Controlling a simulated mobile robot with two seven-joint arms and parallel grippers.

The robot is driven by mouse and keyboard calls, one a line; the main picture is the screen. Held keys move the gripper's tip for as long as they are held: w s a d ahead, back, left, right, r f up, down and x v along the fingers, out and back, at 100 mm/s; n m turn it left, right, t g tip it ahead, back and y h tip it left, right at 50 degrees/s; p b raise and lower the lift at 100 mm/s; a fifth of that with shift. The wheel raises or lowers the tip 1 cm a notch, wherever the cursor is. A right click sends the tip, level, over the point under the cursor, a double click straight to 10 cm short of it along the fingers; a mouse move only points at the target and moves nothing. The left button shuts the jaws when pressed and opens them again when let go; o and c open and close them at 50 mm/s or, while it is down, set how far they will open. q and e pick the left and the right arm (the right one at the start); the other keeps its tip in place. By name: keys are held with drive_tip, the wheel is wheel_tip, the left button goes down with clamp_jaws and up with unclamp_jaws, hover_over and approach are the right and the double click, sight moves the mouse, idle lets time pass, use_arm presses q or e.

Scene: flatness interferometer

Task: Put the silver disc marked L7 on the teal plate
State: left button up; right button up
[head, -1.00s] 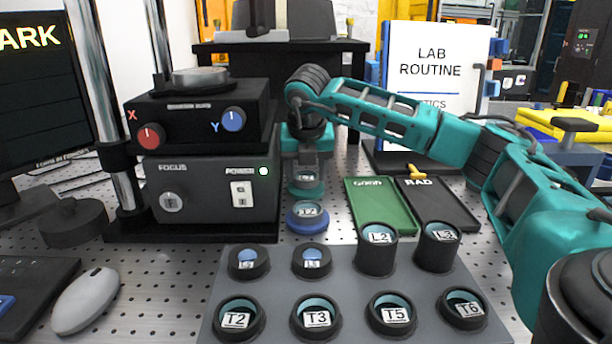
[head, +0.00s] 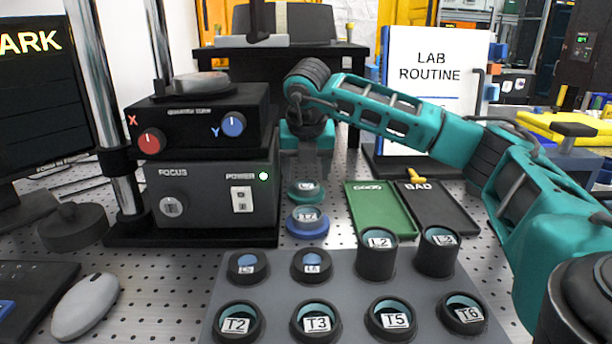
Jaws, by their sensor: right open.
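The teal plate (head: 306,197) sits on the perforated bench, right of the black instrument box. A disc (head: 307,186) with a small white label lies on it; the label is too small to read surely, so I cannot confirm L7. Just in front, a blue plate (head: 307,230) holds another labelled disc (head: 307,215), whose marking is also unclear. My right gripper (head: 306,172) is open, just above and behind the teal plate, pointing down and apart from the disc. Its fingertips are hard to make out. My left gripper is not in view.
A grey holder (head: 285,286) in front carries several black-rimmed parts, two of them tall. The green GOOD tray (head: 381,215) and black BAD tray (head: 440,207) lie to the right. The instrument box (head: 208,205) stands close on the left. A mouse (head: 85,302) lies front left.

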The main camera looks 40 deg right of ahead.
drive_tip(key=p+v, duration=0.1)
drive_tip(key=v, duration=0.8)
drive_tip(key=shift+s, duration=0.15)
